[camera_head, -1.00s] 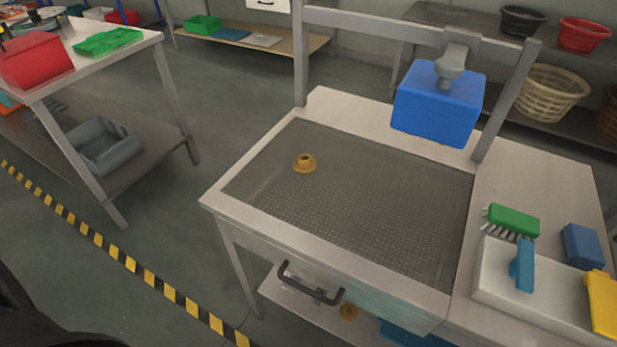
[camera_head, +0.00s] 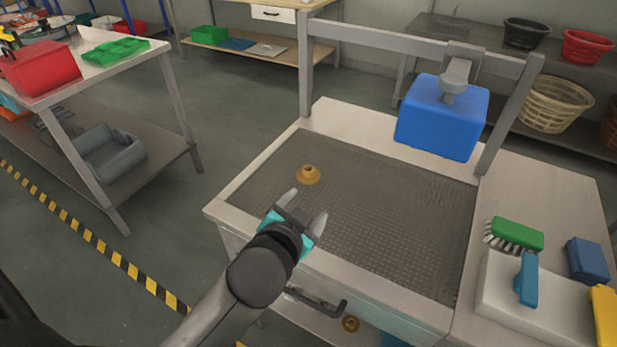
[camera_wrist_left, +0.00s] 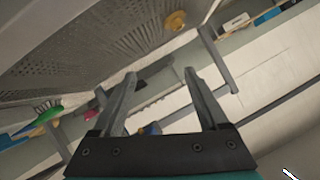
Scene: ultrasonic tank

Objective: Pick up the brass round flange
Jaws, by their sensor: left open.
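The brass round flange (camera_head: 308,174) lies on the perforated grey mesh of the tank (camera_head: 400,220), toward its left side. It also shows near the top of the left wrist view (camera_wrist_left: 175,20). My left gripper (camera_head: 306,206) is open and empty, above the front left part of the tank. In the head view it is nearer to me than the flange and apart from it. The left wrist view shows its two fingers (camera_wrist_left: 157,92) spread with nothing between them. My right gripper is not in view.
A blue box (camera_head: 441,118) hangs on a frame over the tank's back right. A second brass piece (camera_head: 350,323) lies on the shelf below. A green brush (camera_head: 516,234) and blue sponge (camera_head: 587,258) are at the right. The mesh around the flange is clear.

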